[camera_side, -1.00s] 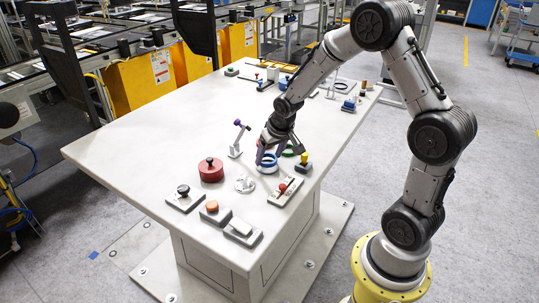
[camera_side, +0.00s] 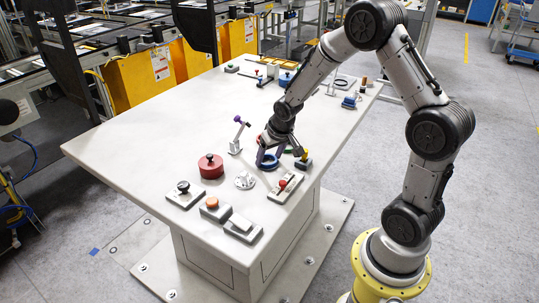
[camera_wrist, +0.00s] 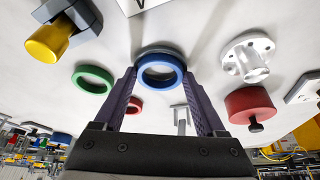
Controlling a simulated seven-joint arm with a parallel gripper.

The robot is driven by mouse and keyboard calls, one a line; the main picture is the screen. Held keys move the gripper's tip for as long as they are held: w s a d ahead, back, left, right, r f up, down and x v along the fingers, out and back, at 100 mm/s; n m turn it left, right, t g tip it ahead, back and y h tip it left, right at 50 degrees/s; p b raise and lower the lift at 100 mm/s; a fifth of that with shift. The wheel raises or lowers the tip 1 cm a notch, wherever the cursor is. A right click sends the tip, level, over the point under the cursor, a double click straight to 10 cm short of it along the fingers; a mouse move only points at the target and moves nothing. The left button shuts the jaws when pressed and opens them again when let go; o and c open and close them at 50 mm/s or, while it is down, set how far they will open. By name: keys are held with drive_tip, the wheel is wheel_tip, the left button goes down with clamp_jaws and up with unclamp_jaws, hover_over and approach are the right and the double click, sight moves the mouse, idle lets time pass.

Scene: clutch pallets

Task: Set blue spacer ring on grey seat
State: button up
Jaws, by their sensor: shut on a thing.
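The blue spacer ring (camera_side: 267,167) is between the fingertips of my gripper (camera_side: 270,160) near the table's front edge. In the wrist view the fingers (camera_wrist: 160,78) press on the left and right sides of the blue ring (camera_wrist: 160,88); its hole is clear. I cannot tell whether the ring touches the table. The grey seat (camera_side: 245,181) is a pale flanged disc with a raised hub, left of and nearer the camera than the ring. In the wrist view the grey seat (camera_wrist: 250,60) stands right of the ring with nothing on it.
A green ring (camera_wrist: 92,69) and a yellow-topped block (camera_wrist: 48,42) lie left of my gripper in the wrist view. A red cylinder (camera_side: 211,168) stands beyond the seat. A red-knobbed plate (camera_side: 285,188) is close to the seat's right.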

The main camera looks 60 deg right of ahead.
drive_tip(key=o, duration=1)
drive_tip(key=shift+o, duration=0.2)
drive_tip(key=v, duration=1.1)
